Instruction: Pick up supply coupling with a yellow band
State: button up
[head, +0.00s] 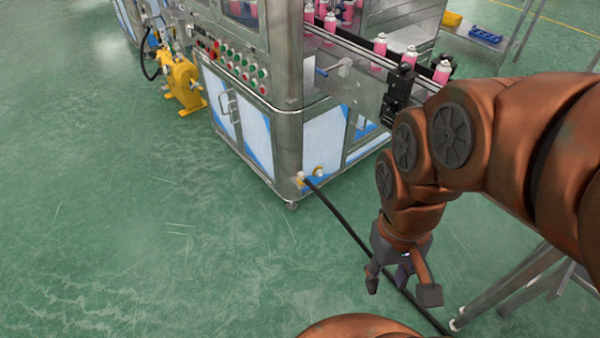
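A black hose (345,222) runs from the lower corner of the machine cabinet down to the lower right. At its upper end is a small fitting (301,180) with a yellowish part, against or very close to the cabinet; I cannot tell if it is plugged in. It is probably the supply coupling, but a yellow band is too small to make out clearly. A second small brass-coloured fitting (319,171) is just right of it. My gripper (402,287) points down with fingers spread, to the lower right of the fitting. The hose passes behind it.
The steel machine cabinet (232,127) stands at the upper middle. A conveyor with pink cans (379,47) extends right from it. A yellow pump-like unit (183,82) is at its left. Metal legs (520,285) stand at lower right. The green floor (130,220) is clear at left.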

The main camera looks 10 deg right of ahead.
aim_at(301, 175)
jog(key=k, duration=1.25)
jog(key=u, duration=0.6)
jog(key=i, duration=0.7)
jog(key=u, duration=0.5)
jog(key=i, duration=1.15)
jog(key=z, duration=1.1)
jog(key=i, duration=1.05)
jog(key=u, duration=0.45)
